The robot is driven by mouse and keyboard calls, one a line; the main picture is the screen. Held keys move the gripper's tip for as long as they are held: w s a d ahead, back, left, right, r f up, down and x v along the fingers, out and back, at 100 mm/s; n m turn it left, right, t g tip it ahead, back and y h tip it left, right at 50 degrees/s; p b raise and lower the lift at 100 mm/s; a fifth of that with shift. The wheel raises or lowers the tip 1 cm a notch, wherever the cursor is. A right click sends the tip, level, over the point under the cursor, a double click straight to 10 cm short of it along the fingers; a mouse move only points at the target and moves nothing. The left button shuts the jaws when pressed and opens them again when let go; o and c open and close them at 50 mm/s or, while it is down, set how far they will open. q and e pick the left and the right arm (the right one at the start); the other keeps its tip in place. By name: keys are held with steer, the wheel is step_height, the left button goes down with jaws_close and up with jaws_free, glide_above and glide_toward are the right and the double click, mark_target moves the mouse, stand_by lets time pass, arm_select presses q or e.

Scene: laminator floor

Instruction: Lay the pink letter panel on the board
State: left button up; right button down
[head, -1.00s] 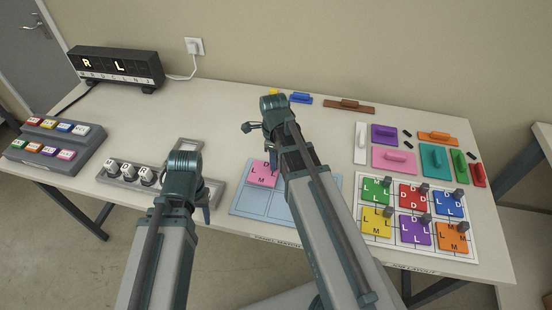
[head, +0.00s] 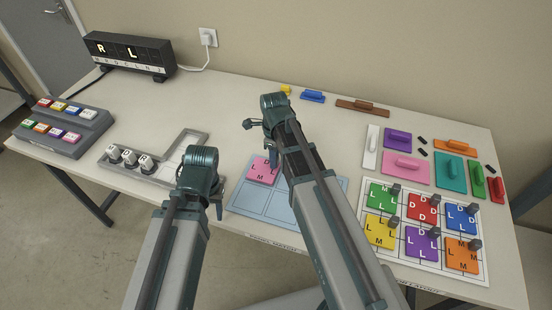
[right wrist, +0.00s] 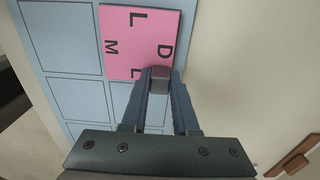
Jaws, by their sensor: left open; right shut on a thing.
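The pink letter panel (head: 262,171) with dark letters lies flat at the far left part of the light blue board (head: 262,205). It also shows in the right wrist view (right wrist: 140,38), over one end of the board's grid (right wrist: 75,88). I cannot tell whether it touches the board or hangs just above it. My right gripper (right wrist: 159,76) is shut on the panel's grey knob (right wrist: 159,84). In the head view the right gripper (head: 271,146) is partly hidden by its own arm. My left gripper (head: 216,206) is open and empty, left of the board.
A white sheet (head: 402,254) with several coloured letter panels is on the right. Coloured handled blocks (head: 405,165) lie behind it. A grey tray (head: 125,168) with letter knobs, a button console (head: 62,128) and a display box (head: 130,55) are on the left.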

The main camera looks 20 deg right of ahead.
steer(key=shift+f, duration=0.2)
steer(key=c, duration=0.7)
jaws_free()
steer(key=shift+r, duration=0.15)
step_height(320, 180, up, 12)
steer(key=p, duration=1.2)
steer(key=shift+s+a+r+n+h, duration=0.15)
steer(key=shift+s+a+n, duration=1.95)
steer(key=shift+n, duration=2.65)
steer(key=shift+s+a+f+n+h, duration=0.2)
steer(key=shift+s+a+n, duration=1.15)
steer(key=shift+s+n, duration=2.4)
steer(key=shift+s+a+r+n+h, duration=0.2)
steer(key=shift+s+a+n, duration=1.35)
steer(key=shift+n, duration=4.25)
